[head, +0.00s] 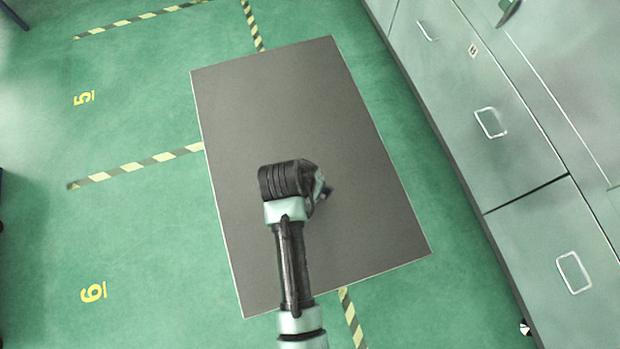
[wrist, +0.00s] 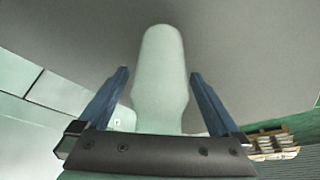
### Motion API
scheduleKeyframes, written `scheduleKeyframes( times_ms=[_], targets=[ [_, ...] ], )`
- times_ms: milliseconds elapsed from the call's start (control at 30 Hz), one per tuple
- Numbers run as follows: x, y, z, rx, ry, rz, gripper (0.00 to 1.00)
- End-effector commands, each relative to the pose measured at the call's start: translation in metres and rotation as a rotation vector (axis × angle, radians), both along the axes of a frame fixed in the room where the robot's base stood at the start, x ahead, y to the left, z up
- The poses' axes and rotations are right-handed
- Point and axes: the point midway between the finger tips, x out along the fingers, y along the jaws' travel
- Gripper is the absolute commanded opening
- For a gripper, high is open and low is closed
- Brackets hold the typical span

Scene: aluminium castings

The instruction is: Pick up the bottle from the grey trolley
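The grey trolley (head: 275,100) shows in the head view as a flat, tilted rectangular top. The bottle (wrist: 160,70) is a pale green, smooth, rounded shape in the middle of the wrist view, with the grey trolley surface (wrist: 245,50) behind it. My gripper (wrist: 159,73) is open, with one blue finger on each side of the bottle. A narrow gap shows between the bottle and each finger. In the head view my arm hides the bottle, and only a small dark part of my gripper (head: 325,193) shows.
Pale green cabinets with handles (head: 490,122) run along the right of the head view. Green floor with striped tape (head: 135,166) lies to the left. A stack of brownish slatted items (wrist: 272,143) shows at the right of the wrist view. The rest of the trolley top looks bare.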

Motion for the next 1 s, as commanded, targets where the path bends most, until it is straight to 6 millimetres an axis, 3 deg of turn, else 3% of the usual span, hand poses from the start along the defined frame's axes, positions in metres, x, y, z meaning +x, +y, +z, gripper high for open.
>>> scheduleKeyframes(
  times_ms=[33, 433, 733, 1000],
  targets=[
    [0.0, 0.0, 0.0, 0.0, 0.0, 0.0, 0.89],
    [0.0, 0.0, 0.001, 0.0, 0.0, 0.0, 0.2],
    [0.001, 0.0, 0.007, 0.0, -0.002, -0.001, 0.2],
    [0.002, 0.0, 0.057, 0.001, -0.007, 0.0, 0.2]
  ],
)
